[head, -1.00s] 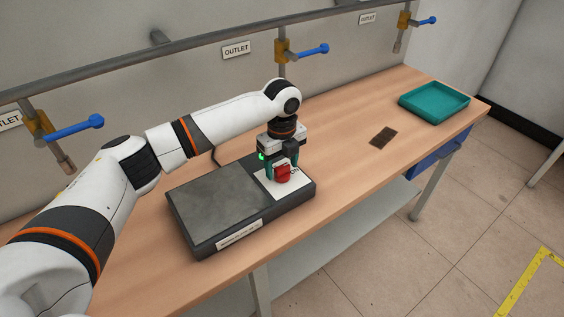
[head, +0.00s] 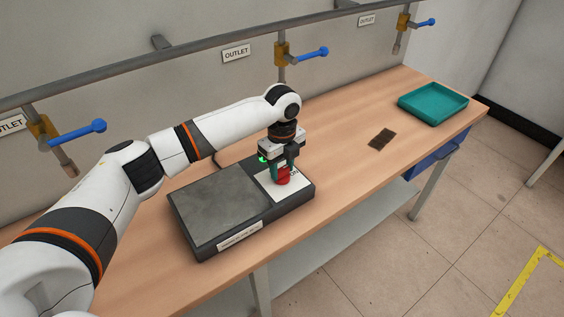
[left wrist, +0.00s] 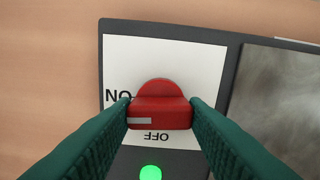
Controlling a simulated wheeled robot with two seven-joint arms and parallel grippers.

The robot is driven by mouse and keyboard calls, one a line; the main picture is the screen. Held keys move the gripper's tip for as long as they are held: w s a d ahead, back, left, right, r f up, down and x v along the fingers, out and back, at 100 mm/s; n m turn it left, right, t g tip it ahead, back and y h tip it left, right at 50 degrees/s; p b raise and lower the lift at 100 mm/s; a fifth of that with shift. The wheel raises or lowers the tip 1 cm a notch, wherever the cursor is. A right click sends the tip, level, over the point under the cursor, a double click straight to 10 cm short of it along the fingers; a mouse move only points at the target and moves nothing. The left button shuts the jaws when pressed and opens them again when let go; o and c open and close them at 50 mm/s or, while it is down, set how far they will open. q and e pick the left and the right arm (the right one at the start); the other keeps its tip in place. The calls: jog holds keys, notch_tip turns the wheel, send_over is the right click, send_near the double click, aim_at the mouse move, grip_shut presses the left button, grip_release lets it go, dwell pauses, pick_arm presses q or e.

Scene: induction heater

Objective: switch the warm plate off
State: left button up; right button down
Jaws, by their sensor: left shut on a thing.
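The warm plate (head: 212,205) is a dark grey unit with a flat grey heating surface, lying on the wooden bench. Its red knob (head: 284,177) sits on a white panel at the right end and shows large in the left wrist view (left wrist: 160,106). The panel (left wrist: 190,66) carries the words ON and OFF. The knob's white mark is at its left end, on the side of ON. A green light (left wrist: 151,173) is lit. My left gripper (head: 281,172) points down over the panel, its green fingers shut on the knob's two ends. My right gripper is not seen.
A teal tray (head: 434,112) stands at the bench's far right, with a small dark brown plate (head: 382,138) nearer. Blue-handled outlet taps (head: 311,54) hang from a rail along the wall behind. The bench (head: 350,165) right of the unit is mostly clear.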

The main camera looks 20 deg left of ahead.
pick_arm(q)
jog(key=n+p, duration=0.2)
jog(key=p, duration=0.1)
jog(key=n+p, duration=0.6)
jog(key=shift+r+p, duration=0.25)
jog(key=shift+p, duration=0.05)
jog(key=n+p, duration=0.3)
jog(key=n, duration=0.1)
jog(key=shift+p, duration=0.35)
jog(key=shift+f+n+p, duration=0.2)
jog(key=shift+n+p, duration=1.15)
jog(key=shift+n, duration=1.15)
jog(key=o, duration=1)
